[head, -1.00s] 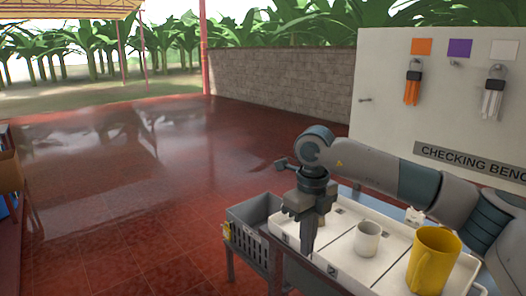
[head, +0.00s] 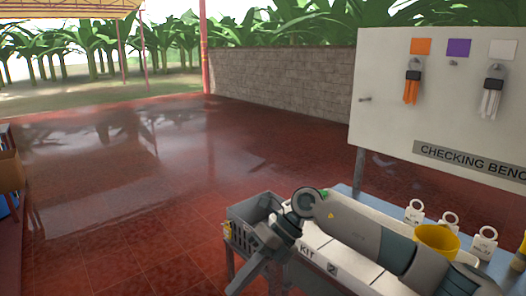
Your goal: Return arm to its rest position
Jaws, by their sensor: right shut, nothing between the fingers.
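My right gripper (head: 240,284) points down and left in the head view, in front of the grey crate. It is shut and holds nothing. My right arm stretches from the lower right across the white tray (head: 318,262) marked KIT and 2, hiding much of it. A yellow mug (head: 437,238) shows its rim above my arm; its lower part is hidden. My left gripper is not in view.
A grey crate (head: 240,238) stands at the tray's left end. White tags (head: 449,222) stand along the bench's back edge. Behind is a CHECKING BENCH board (head: 385,130) with orange strips (head: 411,92) and white strips (head: 491,100) hanging. The red floor (head: 120,200) at left is clear.

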